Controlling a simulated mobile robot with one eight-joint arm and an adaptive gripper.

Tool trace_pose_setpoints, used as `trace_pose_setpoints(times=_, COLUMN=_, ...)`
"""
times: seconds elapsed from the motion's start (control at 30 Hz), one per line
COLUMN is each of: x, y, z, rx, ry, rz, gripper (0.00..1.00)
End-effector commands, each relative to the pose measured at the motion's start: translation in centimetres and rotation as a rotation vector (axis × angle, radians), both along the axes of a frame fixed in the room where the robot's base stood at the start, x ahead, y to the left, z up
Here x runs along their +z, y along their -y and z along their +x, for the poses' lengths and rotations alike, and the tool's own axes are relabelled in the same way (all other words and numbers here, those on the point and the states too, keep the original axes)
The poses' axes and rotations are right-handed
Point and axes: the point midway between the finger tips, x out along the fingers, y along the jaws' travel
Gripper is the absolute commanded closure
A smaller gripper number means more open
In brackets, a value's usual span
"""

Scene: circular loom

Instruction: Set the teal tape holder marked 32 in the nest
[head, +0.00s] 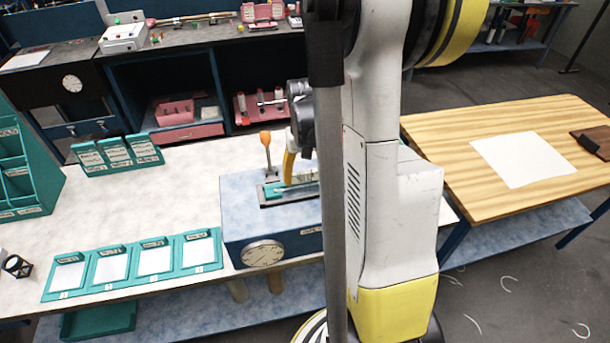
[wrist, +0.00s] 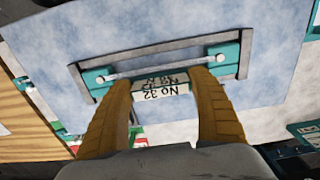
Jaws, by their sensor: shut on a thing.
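The teal tape holder (wrist: 160,86) carries a white label reading No 32 and has a pale rod along its length. In the wrist view, my gripper (wrist: 162,98) has its two yellow fingers closed on the middle of the holder, one on each side of the label. In the head view, my gripper (head: 290,168) is partly hidden by my arm. The teal holder also shows there (head: 276,188), at the dark-edged nest (head: 264,203) on top of the blue box. I cannot tell whether the holder is fully seated or slightly above.
The blue box (head: 238,215) has a dial (head: 264,254) and an orange-knobbed lever (head: 266,140) close to my gripper. Teal trays (head: 135,262) with white cards lie left of it. A teal rack (head: 118,153) stands behind. A wooden table (head: 450,135) is at right.

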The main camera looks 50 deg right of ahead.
Motion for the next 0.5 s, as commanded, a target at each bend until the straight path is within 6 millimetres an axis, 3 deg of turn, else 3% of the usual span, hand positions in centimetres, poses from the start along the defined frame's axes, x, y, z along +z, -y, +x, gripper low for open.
trace_pose_setpoints(times=0.03, x=-0.29, y=0.00, z=0.00, rx=0.000, ry=0.000, rz=0.000, gripper=0.71)
trace_pose_setpoints(times=0.07, x=-0.22, y=0.00, z=0.00, rx=0.000, ry=0.000, rz=0.000, gripper=0.24)
trace_pose_setpoints(times=0.13, x=-0.13, y=0.00, z=0.00, rx=0.000, ry=0.000, rz=0.000, gripper=0.03)
trace_pose_setpoints(times=0.5, x=0.30, y=0.00, z=0.00, rx=0.000, ry=0.000, rz=0.000, gripper=0.03)
